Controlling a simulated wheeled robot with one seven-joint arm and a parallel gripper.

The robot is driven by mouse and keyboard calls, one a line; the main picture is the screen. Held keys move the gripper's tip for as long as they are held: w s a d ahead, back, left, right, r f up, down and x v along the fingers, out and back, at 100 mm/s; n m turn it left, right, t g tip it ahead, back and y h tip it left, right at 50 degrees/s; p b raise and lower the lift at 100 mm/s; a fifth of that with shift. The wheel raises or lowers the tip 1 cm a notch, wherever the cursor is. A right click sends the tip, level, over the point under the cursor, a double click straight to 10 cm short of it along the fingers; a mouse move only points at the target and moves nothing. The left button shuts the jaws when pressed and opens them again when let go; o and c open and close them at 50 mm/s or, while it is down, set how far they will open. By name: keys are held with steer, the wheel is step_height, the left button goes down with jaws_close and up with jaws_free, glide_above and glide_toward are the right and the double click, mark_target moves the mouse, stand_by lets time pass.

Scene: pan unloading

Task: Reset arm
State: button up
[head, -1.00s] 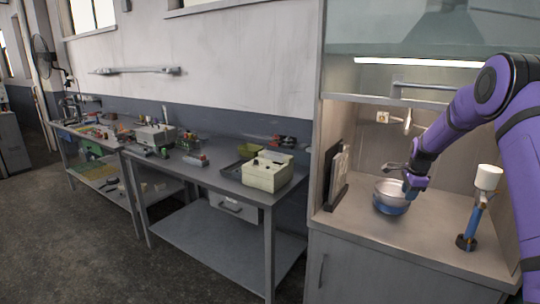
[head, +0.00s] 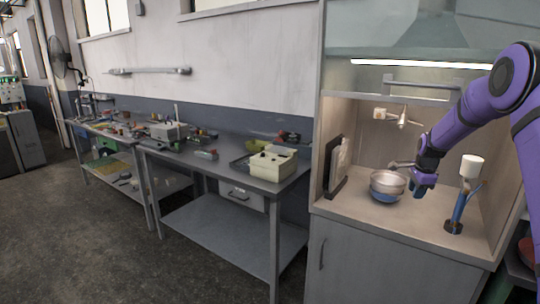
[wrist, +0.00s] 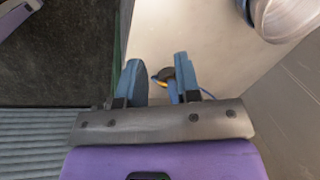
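My gripper (head: 424,193) is over the counter in the alcove, just right of a metal pan or bowl (head: 387,178) with a blue lower part. In the wrist view, its two blue fingers (wrist: 158,78) stand apart, so it is open. A blue object with a dark, yellow-edged part (wrist: 166,76) shows beyond and between the fingers; nothing looks gripped. The rounded metal rim of the bowl (wrist: 290,16) shows at the top right of the wrist view, clear of the fingers.
A blue stand with a white top (head: 468,180) is on the counter (head: 420,220), right of my gripper. Dark upright boards (head: 335,165) lean at the alcove's left. A workbench (head: 225,180) with a cream box (head: 272,163) stands further left. Open floor lies in front.

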steer(key=s+a+r+n+t, duration=0.1)
steer(key=s+a+r+n, duration=0.5)
steer(key=s+r, duration=0.5)
steer(key=s+a+r+n, duration=0.3)
steer(key=s+a+r, duration=0.5)
steer(key=s+r, duration=0.3)
steer(key=s+a+n, duration=0.2)
steer(key=s+n, duration=0.1)
steer(key=s, duration=0.6)
steer(key=s+a+n+t, duration=0.1)
steer(key=s+a+n, duration=0.1)
steer(key=s, duration=0.7)
steer(key=s+a+n, duration=0.2)
steer(key=s+n, duration=0.3)
steer(key=s, duration=0.4)
steer(key=shift+a+r+t, duration=0.2)
steer(key=shift+r+t, duration=0.1)
steer(key=shift+r, duration=0.05)
steer(key=shift+s, duration=0.1)
